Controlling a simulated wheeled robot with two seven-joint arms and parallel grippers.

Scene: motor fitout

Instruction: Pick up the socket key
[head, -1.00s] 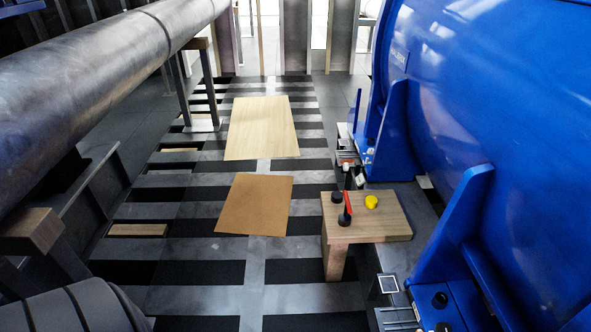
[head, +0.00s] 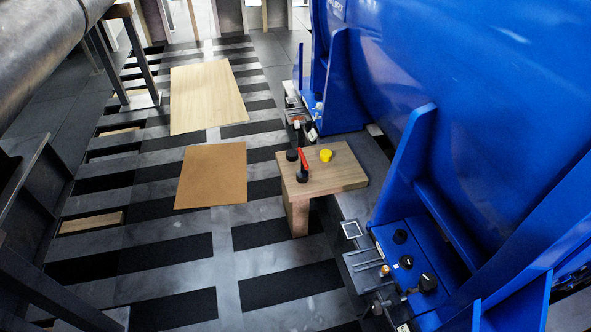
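A small wooden bench (head: 340,178) stands beside the blue machine and carries a few small items. A red-handled tool with a round black end (head: 303,166) is on its top; it looks like the socket key, but it is too small to be sure. A black round piece (head: 292,155) sits just left of it, and a yellow round piece (head: 326,155) to its right. Neither of my grippers is in view.
The large blue motor housing (head: 420,70) fills the right side, with black knobs and bolts (head: 427,283) at its foot. A brown board (head: 212,175) and a pale board (head: 207,96) lie on the slatted floor. A grey pipe (head: 45,50) runs at the upper left.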

